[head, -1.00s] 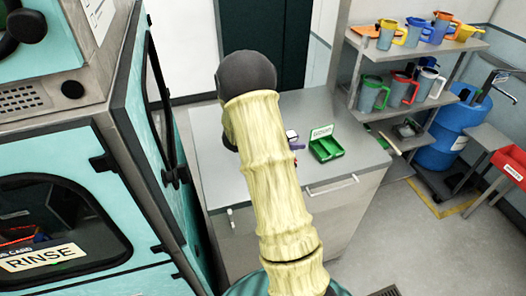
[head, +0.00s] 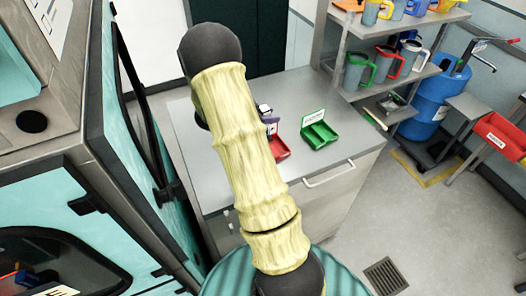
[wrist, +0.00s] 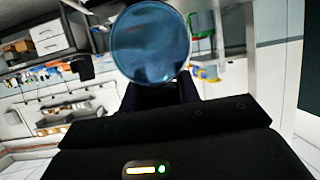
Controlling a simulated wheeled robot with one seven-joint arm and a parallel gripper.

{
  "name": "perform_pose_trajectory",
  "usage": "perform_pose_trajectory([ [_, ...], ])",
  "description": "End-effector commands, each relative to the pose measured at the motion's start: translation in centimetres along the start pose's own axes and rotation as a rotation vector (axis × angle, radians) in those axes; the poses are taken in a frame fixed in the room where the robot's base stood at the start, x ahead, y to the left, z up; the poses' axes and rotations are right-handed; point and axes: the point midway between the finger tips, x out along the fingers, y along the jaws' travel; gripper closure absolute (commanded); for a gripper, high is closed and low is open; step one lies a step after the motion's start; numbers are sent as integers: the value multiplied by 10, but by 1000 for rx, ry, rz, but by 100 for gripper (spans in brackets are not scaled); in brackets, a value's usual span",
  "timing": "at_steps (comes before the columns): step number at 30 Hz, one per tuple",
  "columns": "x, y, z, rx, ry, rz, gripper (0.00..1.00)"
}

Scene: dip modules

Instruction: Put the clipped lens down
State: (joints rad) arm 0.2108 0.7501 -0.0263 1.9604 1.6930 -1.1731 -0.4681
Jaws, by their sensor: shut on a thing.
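In the wrist view my gripper (wrist: 162,97) is shut on the clipped lens (wrist: 150,43), a round, dark blue, glossy disc with a pale rim. It stands up beyond the dark fingers, and its clip is hidden between them. In the head view my pale yellow sleeved arm hides most of the gripper. A small purple and white piece (head: 270,121) shows beside the arm over the counter (head: 330,88); I cannot tell whether it is part of the held thing.
On the grey counter are a green tray (head: 319,134) with an upright label and a red tray (head: 279,149), partly behind my arm. A teal rinse machine (head: 45,240) stands close at left. Shelves with jugs (head: 388,65) and a blue drum (head: 432,100) stand at right.

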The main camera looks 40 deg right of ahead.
Motion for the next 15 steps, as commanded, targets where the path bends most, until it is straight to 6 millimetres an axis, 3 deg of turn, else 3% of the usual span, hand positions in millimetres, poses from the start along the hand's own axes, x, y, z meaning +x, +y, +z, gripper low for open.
perform_pose_trajectory([
  [15, 20, -1, 53, -2, 0, -3, 91],
])
